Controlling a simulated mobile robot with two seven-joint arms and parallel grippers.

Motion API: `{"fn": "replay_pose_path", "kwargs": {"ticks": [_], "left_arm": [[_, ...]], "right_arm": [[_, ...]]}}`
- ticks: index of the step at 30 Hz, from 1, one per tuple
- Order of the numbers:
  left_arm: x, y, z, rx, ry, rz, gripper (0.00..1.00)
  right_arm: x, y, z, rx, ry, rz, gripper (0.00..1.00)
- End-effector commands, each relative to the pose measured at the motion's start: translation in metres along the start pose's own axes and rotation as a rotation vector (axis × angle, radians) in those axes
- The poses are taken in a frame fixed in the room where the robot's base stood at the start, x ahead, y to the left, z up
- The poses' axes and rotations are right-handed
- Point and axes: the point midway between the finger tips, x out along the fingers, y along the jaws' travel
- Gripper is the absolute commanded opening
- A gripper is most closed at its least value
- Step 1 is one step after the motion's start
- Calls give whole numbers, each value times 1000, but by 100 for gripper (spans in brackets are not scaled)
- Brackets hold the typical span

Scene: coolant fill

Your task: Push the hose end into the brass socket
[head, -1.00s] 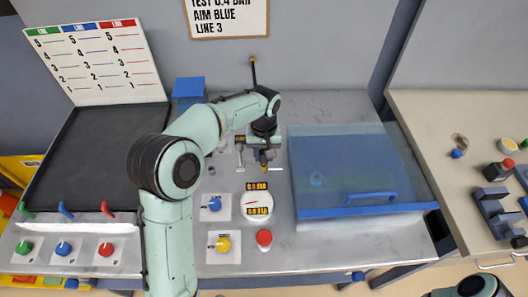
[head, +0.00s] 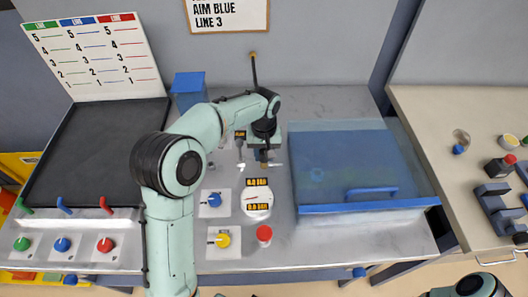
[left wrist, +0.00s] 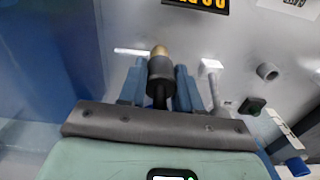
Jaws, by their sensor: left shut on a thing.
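My left gripper (head: 264,158) is over the steel worktop, just above the round gauge in the head view. It is shut on the hose end, a dark cylinder (left wrist: 159,74) between its blue-grey fingers (left wrist: 180,85) in the left wrist view. A brass-coloured piece (left wrist: 159,51) shows at the far tip of the dark cylinder. I cannot tell whether this is part of the hose end or the brass socket, or whether they touch. No separate brass socket is clear in either view. My right arm shows only in part at the lower right; its gripper is out of view.
A blue translucent lidded box (head: 350,165) stands right of the gripper. A white gauge (head: 257,202), blue knob (head: 214,199), yellow knob (head: 222,240) and red button (head: 264,233) lie nearer. A dark tray (head: 95,155) is at left. A grey round fitting (left wrist: 267,72) shows in the wrist view.

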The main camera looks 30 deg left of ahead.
Motion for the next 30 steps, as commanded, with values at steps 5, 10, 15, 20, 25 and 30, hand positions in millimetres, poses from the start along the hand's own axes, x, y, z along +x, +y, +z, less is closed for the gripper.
{"fn": "replay_pose_path", "kwargs": {"ticks": [5,10,15,20,25,30], "left_arm": [[-7,0,0,0,1,1,14],[-14,0,0,0,1,1,14],[-21,0,0,0,1,1,14],[-24,0,0,0,1,0,14],[-23,0,0,0,1,0,14],[-23,0,0,0,1,0,14]], "right_arm": [[-5,-2,-2,-1,3,-1,43],[-10,-5,-4,-3,7,-2,43],[-14,-8,-7,-4,10,-4,43],[-16,-9,-8,-4,12,-4,43],[-16,-8,-8,-4,11,-4,43],[-16,-8,-8,-4,11,-4,43]]}}
